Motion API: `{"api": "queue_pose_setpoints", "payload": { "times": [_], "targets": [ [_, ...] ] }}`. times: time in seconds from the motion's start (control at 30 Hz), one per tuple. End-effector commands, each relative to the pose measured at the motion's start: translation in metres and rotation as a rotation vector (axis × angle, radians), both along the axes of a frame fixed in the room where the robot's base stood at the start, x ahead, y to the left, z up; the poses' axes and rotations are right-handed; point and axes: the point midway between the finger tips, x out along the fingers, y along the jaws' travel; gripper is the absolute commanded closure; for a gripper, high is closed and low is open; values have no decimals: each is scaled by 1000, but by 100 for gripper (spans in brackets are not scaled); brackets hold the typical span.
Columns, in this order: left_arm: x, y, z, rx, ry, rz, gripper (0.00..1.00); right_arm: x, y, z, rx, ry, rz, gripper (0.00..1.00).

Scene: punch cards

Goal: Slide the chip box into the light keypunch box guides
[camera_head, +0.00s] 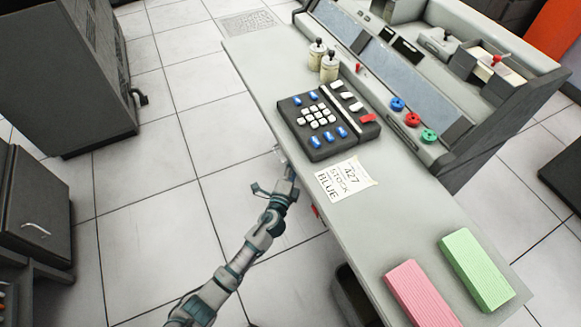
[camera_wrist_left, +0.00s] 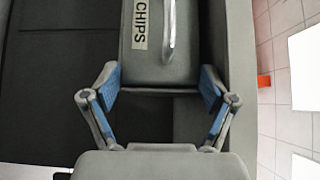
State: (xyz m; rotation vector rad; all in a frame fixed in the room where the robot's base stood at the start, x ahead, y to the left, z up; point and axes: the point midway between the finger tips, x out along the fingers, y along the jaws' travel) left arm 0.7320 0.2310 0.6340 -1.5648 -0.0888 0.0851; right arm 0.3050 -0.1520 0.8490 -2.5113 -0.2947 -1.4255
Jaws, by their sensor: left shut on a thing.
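The chip box (camera_wrist_left: 180,62) is a grey box with a white "CHIPS" label and a metal handle, at the top middle of the left wrist view. My left gripper (camera_wrist_left: 159,84) has its blue-padded fingers on either side of the box's near end, shut on it. In the head view my left gripper (camera_head: 289,172) is low beside the desk's left edge, and the box is hidden there. The light keypunch (camera_head: 255,75) is the pale grey desk. I cannot make out the guides for certain; grey walls flank the box in the left wrist view. My right gripper is not in view.
On the desk are a dark keypad (camera_head: 320,118), a paper note (camera_head: 344,180), two small bottles, and pink (camera_head: 421,293) and green (camera_head: 477,268) card stacks. A dark cabinet (camera_head: 68,75) stands left. Tiled floor between cabinet and desk is clear.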

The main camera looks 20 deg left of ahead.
Motion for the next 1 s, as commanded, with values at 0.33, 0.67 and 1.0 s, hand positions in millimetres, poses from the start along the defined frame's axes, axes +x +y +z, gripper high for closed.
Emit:
{"api": "queue_pose_setpoints", "payload": {
  "times": [0.33, 0.67, 1.0],
  "targets": [
    [3, -13, 15, -9, -25, -23, 0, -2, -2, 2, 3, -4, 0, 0],
    [-17, -14, 14, -8, -24, -20, 0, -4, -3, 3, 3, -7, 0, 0],
    [-90, -10, 1, -10, -4, -4, 0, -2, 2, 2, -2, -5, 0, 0]
  ]
}}
